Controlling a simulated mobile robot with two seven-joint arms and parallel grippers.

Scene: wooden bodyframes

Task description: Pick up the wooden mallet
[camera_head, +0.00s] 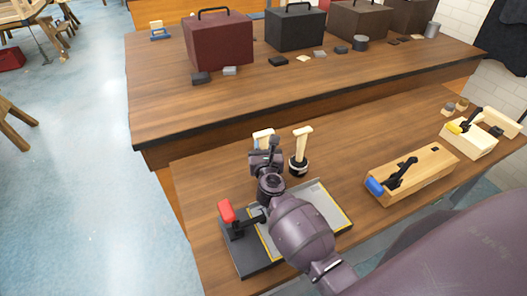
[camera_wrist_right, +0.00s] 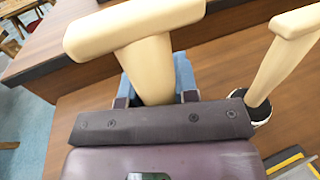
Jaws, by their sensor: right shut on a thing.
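The wooden mallet (camera_wrist_right: 135,28) is pale and T-shaped, with its head up toward the camera in the right wrist view. Its top also shows just behind my right gripper (camera_head: 266,157) in the head view (camera_head: 263,135). My right gripper is shut on the mallet's shaft, below the head. Something blue (camera_wrist_right: 184,72) shows behind the shaft, close against it; I cannot tell whether they touch. The lower end of the mallet is hidden by my gripper. My left gripper is not in view.
A similar pale T-shaped tool (camera_head: 301,146) stands on a dark round base close to the right. A dark, red-handled tool (camera_head: 228,212) and a grey, yellow-edged board (camera_head: 333,204) lie under my arm. A wooden block with a clamp (camera_head: 425,172) sits right. Toolboxes (camera_head: 217,40) stand behind.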

